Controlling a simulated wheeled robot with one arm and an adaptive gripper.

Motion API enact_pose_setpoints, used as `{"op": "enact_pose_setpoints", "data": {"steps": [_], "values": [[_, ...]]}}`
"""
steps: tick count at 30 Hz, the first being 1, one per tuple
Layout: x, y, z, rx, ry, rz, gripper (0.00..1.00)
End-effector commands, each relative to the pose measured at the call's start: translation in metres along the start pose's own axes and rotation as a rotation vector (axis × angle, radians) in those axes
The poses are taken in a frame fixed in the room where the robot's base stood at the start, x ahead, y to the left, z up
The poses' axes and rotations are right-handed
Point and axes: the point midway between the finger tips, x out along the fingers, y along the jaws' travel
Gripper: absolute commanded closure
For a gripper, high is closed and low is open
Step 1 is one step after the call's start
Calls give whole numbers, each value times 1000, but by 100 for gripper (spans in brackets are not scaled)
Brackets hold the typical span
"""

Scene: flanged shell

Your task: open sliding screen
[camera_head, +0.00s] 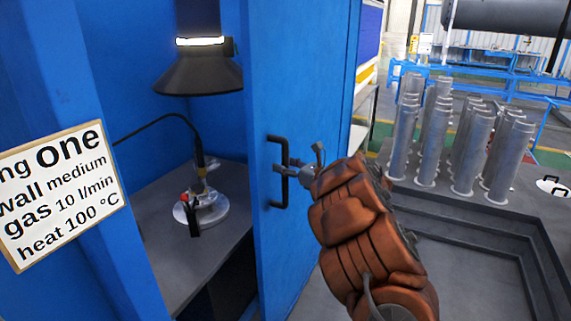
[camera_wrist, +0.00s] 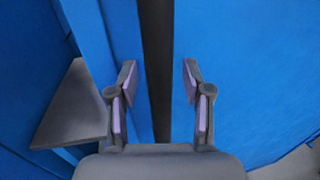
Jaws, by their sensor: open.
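The sliding screen (camera_head: 300,90) is a tall blue panel in the head view, with an opening on its left that shows the booth's inside. A black bracket handle (camera_head: 284,195) stands upright on its face. My gripper (camera_head: 287,171) is at the middle of the handle, pointing left toward the panel. In the wrist view my gripper (camera_wrist: 157,82) is open, with a finger on each side of a dark upright strip (camera_wrist: 157,50). I cannot tell whether this strip is the handle or a gap. Contact with the handle is not clear.
Inside the booth, a welding torch stand (camera_head: 205,207) rests on a grey table (camera_head: 180,262) under a black extraction hood (camera_head: 200,75). A sign (camera_head: 60,193) hangs at left. Several grey flanged cylinders (camera_head: 437,135) stand on a dark stepped platform at right.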

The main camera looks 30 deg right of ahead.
Motion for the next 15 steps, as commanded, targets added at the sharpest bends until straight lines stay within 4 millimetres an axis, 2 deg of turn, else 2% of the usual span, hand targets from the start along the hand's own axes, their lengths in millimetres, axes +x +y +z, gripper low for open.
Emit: {"op": "enact_pose_setpoints", "data": {"steps": [6, 15], "values": [[0, 0, 0, -1, 0, 0, 52], [0, 0, 0, -1, 0, 0, 83]]}}
